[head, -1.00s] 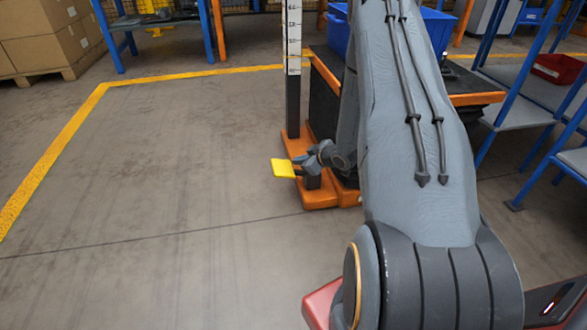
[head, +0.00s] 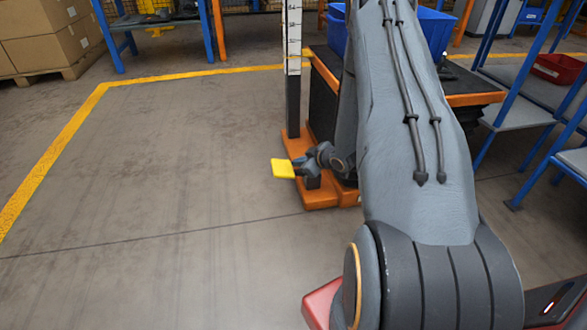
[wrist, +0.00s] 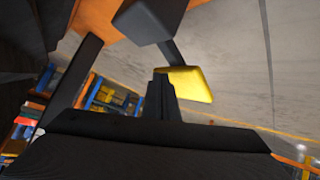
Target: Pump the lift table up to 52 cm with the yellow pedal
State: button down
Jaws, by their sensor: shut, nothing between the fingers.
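The yellow pedal (head: 283,168) sticks out to the left at the foot of the lift table (head: 480,99), low over the floor. It also shows in the wrist view (wrist: 190,84), just beyond the fingers. My gripper (head: 301,161) is shut and empty, down beside the pedal; in the wrist view its fingers (wrist: 160,78) overlap the pedal's near edge. I cannot tell whether they touch it. The lift table has an orange base, black sides and an orange-edged top. A white height scale (head: 293,40) stands on a dark post at its left; its figures are too small to read.
Blue bins (head: 338,32) sit on the table top, partly behind my arm. Blue-framed shelving with a red bin (head: 558,68) stands at the right. Cardboard boxes (head: 48,35) stand at the back left. The floor left of the pedal is clear inside a yellow line (head: 62,150).

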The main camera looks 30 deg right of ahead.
aim_at(293, 169)
jog(key=shift+w+a+f+b, duration=0.1)
jog(key=shift+a+f+b, duration=0.2)
jog(key=shift+f, duration=0.5)
jog(key=shift+a+f+b, duration=0.15)
jog(key=shift+a+f, duration=0.2)
jog(key=shift+f, duration=0.4)
dwell(1.6)
jog(key=shift+r, duration=0.1)
jog(key=shift+s+d+r+p, duration=0.1)
jog(key=shift+d+r+p, duration=0.15)
jog(key=shift+r+p, duration=0.35)
jog(key=shift+s+d+r+p, duration=0.1)
jog(key=shift+d+r+p, duration=0.15)
jog(key=shift+r+p, duration=0.35)
jog(key=shift+d+r+p, duration=0.25)
jog(key=shift+r+p, duration=0.35)
jog(key=r+p, duration=0.1)
jog(key=d+r+p, duration=0.1)
jog(key=r, duration=0.1)
jog(key=r+p, duration=0.1)
jog(key=p, duration=0.1)
jog(key=shift+s+d+r, duration=0.2)
jog(key=shift+d+r, duration=0.15)
